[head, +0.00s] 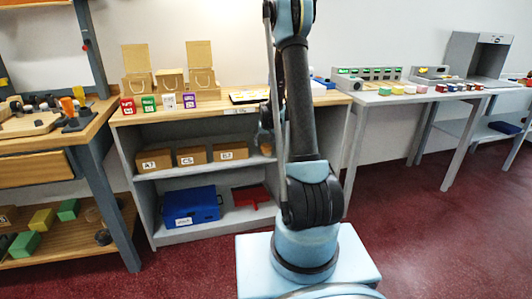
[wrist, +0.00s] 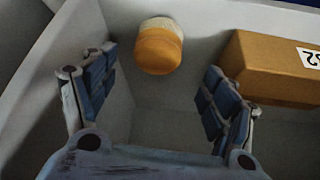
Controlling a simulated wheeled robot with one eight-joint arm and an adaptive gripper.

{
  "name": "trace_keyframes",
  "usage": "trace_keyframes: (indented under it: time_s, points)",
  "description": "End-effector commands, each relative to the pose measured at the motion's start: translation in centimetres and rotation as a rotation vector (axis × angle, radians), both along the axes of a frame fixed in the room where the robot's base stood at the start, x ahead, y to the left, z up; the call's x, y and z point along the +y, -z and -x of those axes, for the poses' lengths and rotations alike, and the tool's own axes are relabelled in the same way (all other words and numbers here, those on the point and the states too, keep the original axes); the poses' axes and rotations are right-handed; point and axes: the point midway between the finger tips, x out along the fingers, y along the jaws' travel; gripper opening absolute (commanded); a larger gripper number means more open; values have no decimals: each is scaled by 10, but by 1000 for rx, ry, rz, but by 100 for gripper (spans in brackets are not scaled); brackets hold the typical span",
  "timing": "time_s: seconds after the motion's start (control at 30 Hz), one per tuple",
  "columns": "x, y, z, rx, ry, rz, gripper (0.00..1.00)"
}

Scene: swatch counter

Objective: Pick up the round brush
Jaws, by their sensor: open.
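A rounded object with an orange lower part and a cream upper part, which looks like the round brush (wrist: 158,50), shows in the wrist view at top centre. It is against a pale grey shelf surface. My gripper (wrist: 160,82) is open, with one blue-padded finger to the left of the brush and one to the right. Nothing is held between the fingers, and I cannot tell how far the brush is beyond the tips.
A tan box (wrist: 275,68) with a white label is close to my right finger. A grey shelf edge (wrist: 50,60) runs along the left. In the head view, the shelf unit (head: 140,205) holds labelled boxes (head: 192,156) and a blue case (head: 191,206).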

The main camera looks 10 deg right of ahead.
Motion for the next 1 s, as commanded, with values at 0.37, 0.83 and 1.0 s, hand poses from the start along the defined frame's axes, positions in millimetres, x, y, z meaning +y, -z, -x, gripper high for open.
trace_keyframes:
  time_s: [0.37,0.83,1.0]
  points:
    - [-1,21,-13,-3,1,0,79]
    - [-5,58,-34,-3,1,0,79]
    - [-6,68,-39,-3,1,0,79]
